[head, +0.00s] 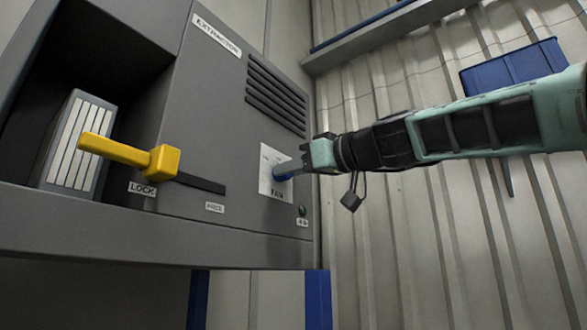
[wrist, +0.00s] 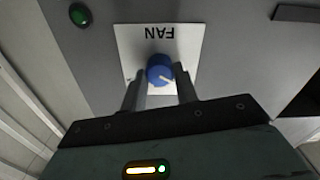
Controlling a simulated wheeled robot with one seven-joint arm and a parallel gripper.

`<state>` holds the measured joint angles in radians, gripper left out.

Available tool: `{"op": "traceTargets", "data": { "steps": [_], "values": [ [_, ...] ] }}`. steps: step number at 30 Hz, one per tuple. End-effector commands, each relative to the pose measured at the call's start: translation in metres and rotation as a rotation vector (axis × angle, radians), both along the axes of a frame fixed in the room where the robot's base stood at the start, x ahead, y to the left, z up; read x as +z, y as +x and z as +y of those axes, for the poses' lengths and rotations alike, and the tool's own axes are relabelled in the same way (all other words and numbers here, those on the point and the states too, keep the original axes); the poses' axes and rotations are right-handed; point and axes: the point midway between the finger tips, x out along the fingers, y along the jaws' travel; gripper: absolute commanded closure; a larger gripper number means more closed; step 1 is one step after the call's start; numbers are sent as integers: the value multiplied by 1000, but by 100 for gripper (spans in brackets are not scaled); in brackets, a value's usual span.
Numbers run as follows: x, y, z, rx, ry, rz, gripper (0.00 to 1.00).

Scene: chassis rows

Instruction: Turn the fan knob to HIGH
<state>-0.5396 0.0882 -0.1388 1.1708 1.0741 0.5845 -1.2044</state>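The blue fan knob (wrist: 160,69) sits on a white FAN plate (wrist: 190,45) on the grey panel. In the wrist view the plate appears upside down, and the knob's white pointer line points to the lower right. My gripper (wrist: 160,82) reaches the plate, with one finger close against each side of the knob. The fingers look shut on it. In the head view my gripper (head: 283,170) comes in from the right and covers part of the knob and the FAN plate (head: 267,185). The plate's setting labels are too small or covered to read.
A yellow lever (head: 160,161) sticks out on the left above a slot, with LOCK and a second label below. Vent slats (head: 276,95) lie above the plate, and a green button (head: 303,211) lies below right. A blue bin (head: 512,68) is behind my arm.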

Motion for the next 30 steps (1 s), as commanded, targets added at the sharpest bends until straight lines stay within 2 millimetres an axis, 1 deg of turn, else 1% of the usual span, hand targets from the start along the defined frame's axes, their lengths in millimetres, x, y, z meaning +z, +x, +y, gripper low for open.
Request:
{"op": "traceTargets", "data": {
  "steps": [8, 14, 20, 30],
  "values": [
    [0, 0, 0, 0, 8, 10, 93],
    [-1, 0, -1, -1, 50, 66, 93],
    [-1, 1, -1, -1, 139, 177, 93],
    [0, 1, -2, -1, 336, 429, 93]
  ]
}}
